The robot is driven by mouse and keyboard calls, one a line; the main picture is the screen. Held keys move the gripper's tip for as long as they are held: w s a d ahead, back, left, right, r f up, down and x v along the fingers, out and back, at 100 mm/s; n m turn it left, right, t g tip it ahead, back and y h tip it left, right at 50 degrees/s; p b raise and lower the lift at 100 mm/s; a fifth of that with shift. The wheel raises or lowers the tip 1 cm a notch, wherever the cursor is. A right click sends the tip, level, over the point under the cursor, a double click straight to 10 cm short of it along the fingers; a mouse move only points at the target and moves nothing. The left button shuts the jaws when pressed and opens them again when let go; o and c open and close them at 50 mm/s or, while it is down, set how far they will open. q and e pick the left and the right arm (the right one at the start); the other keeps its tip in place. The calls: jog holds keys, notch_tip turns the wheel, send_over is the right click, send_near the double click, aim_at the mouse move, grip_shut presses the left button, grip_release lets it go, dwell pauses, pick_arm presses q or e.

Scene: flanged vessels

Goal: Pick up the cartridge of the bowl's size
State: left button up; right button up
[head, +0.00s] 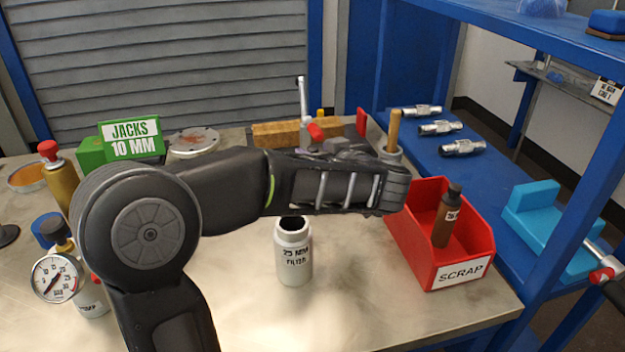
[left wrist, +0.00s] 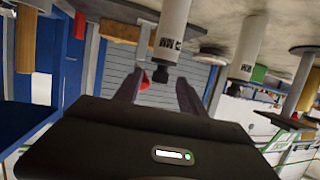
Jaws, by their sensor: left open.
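A white cartridge (head: 294,262) marked "25 MM FILTER" stands upright on the bench in the head view, just in front of my left forearm. In the left wrist view, which is upside down, a white cylinder with a black tip (left wrist: 172,30) has its tip between or just beyond the fingers. A second white cylinder (left wrist: 246,48) stands beside it. I cannot tell which one matches the head view's cartridge. My left gripper (left wrist: 158,92) is open, with nothing clearly held; my arm mostly hides it in the head view. I cannot identify the bowl surely. My right gripper is out of view.
A red SCRAP bin (head: 460,276) holds a brown bottle-like piece (head: 446,222). A pressure gauge (head: 57,278) and a JACKS 10 MM sign (head: 131,140) are at left. Wooden blocks (head: 270,134) lie behind my arm.

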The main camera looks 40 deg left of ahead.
pick_arm(q)
jog(key=shift+c, duration=0.2)
grip_shut()
dwell(0.6)
dwell(0.8)
